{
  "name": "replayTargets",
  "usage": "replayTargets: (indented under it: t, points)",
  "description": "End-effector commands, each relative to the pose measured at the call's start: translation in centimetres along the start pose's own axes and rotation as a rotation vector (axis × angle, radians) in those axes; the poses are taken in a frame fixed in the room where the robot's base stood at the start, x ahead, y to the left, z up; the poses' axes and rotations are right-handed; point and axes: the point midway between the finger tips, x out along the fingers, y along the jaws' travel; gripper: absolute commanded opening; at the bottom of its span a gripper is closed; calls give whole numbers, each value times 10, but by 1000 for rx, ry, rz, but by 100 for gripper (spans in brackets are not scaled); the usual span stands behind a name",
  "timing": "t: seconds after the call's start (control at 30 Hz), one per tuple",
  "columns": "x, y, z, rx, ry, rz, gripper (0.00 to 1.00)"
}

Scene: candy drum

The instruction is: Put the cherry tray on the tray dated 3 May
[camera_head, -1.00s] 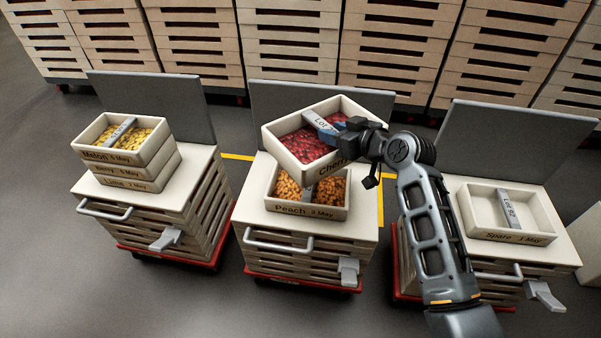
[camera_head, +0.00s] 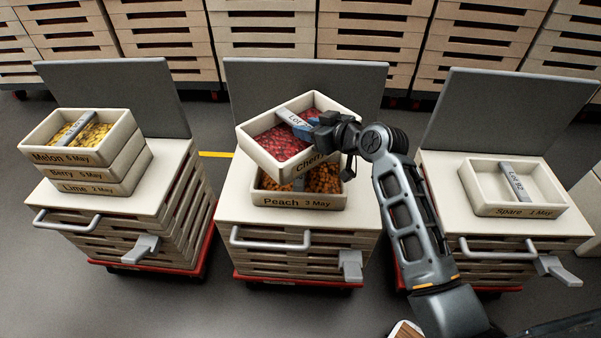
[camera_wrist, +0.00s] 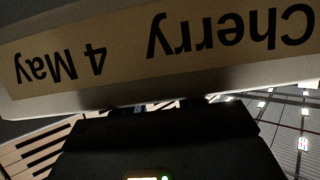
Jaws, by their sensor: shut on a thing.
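The cherry tray (camera_head: 254,149), cream with red candies and a grey bar, is held tilted and turned above the peach tray. My gripper (camera_head: 308,129) is shut on it at its right side, around the grey bar as far as I can see. Its label reads Cherry 4 May in the wrist view (camera_wrist: 160,50). The peach tray (camera_head: 298,203), labelled Peach 3 May and holding orange candies, sits on the middle cart. The cherry tray hides its back part. I cannot tell whether the two trays touch.
On the left cart stand stacked trays: Melon 5 May (camera_head: 70,157), Berry 5 May (camera_head: 80,174) and Lime 2 May (camera_head: 90,189). An empty Spare tray (camera_head: 520,211) with a Lot 92 bar sits on the right cart. Grey panels (camera_head: 300,80) stand behind the carts.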

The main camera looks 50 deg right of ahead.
Motion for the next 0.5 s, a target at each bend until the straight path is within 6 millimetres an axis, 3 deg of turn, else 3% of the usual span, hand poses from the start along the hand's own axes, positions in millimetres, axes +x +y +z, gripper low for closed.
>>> replayTargets:
  t: [0.3, 0.5]
  points:
    - [19, 0, 46, 1, 0, 1, 0]
    - [24, 0, 57, 0, 2, 1, 0]
